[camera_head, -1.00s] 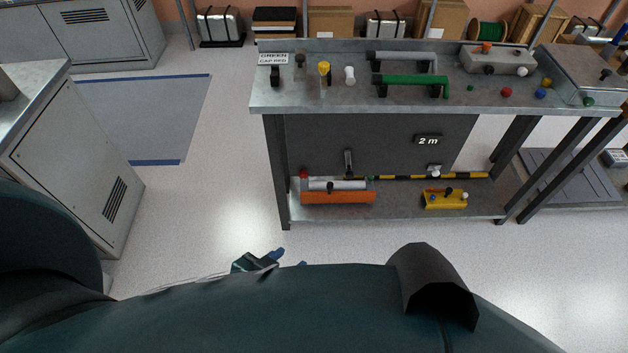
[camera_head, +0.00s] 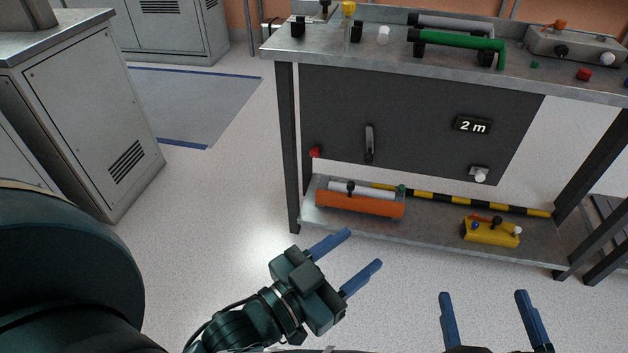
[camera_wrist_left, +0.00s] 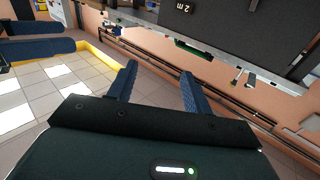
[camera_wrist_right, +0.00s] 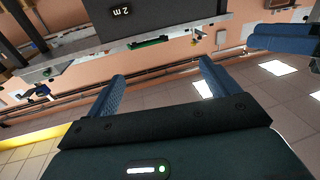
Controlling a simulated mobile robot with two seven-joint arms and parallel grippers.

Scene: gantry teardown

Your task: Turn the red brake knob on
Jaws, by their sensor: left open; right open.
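A red knob (camera_head: 315,152) sits at the lower left edge of the dark panel under the bench, left of a dark upright handle (camera_head: 370,143). A second red piece (camera_head: 584,74) is on the bench top at the right. I cannot tell from a label which is the brake knob. My left gripper (camera_head: 362,250) is open and empty, in front of the lower shelf and below the panel knob, well apart from it. My right gripper (camera_head: 483,295) is open and empty at the bottom of the head view. Neither red piece is clear in the wrist views.
The lower shelf (camera_head: 430,237) holds an orange block (camera_head: 360,204), a yellow block (camera_head: 490,233) and a striped bar (camera_head: 470,204). Green (camera_head: 455,40) and grey handles stand on the bench top. A grey cabinet (camera_head: 90,130) is at the left. Floor before the bench is clear.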

